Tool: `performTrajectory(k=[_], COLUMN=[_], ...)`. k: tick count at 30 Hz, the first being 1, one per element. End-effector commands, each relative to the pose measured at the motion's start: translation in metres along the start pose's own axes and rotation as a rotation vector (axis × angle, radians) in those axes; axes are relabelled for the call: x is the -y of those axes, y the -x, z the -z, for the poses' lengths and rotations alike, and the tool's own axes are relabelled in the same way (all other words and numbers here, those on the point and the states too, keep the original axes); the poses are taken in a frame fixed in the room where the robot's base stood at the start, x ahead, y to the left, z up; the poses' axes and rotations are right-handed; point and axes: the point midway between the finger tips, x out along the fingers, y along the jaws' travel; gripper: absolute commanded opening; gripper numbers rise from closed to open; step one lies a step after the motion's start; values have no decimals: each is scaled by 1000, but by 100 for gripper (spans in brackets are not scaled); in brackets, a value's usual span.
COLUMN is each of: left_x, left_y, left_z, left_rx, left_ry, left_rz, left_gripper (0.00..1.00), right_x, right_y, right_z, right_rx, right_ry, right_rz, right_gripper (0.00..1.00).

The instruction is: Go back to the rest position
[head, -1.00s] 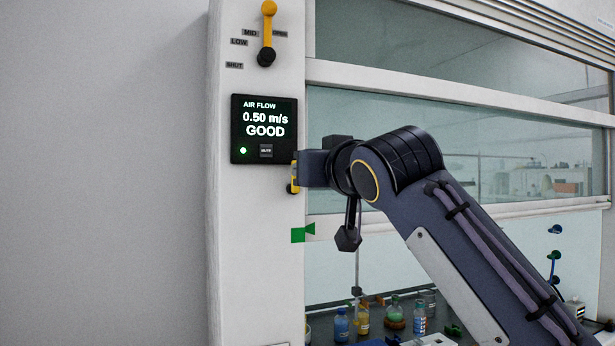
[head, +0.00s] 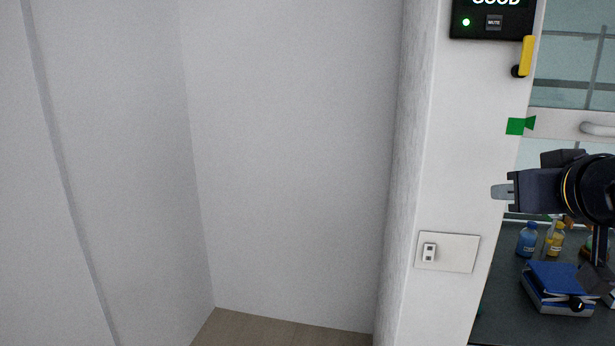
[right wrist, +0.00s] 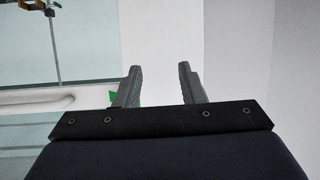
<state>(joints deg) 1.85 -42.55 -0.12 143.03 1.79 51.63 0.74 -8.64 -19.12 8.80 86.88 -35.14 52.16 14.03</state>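My right gripper (head: 503,191) comes in from the right edge of the head view, pointing left in front of the fumehood's white post (head: 465,150). In the right wrist view its two fingers (right wrist: 160,85) stand apart with nothing between them, so it is open and empty. The air flow monitor (head: 493,22), cut off at the top of the head view, shows a green light and a mute button. The gripper is below it. My left gripper is not in view.
A yellow handle (head: 527,56) and a wall socket (head: 447,252) are on the post. Blue books (head: 556,286), a blue bottle (head: 527,239) and a yellow bottle (head: 555,240) stand on the dark worktop (head: 510,320) at right. Bare wall (head: 290,150) fills the left and middle.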

Motion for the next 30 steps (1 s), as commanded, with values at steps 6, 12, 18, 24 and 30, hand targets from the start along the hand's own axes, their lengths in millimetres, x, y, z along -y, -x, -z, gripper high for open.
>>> performTrajectory(k=[6, 12, 18, 24, 30], left_x=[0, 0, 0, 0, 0], left_y=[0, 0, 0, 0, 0], left_z=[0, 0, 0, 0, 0], left_rx=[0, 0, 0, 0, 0], left_ry=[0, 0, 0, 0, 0], left_rz=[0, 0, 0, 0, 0], left_gripper=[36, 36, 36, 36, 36], right_x=[25, 59, 86, 93, 92], right_y=[-6, 12, 31, 35, 34], right_z=[-169, -303, -373, -387, -386], right_rx=[314, 545, 665, 688, 687], right_ry=[-64, -189, -283, -304, -302], right_rz=[118, 229, 299, 314, 313], right_gripper=[36, 36, 36, 36, 36])
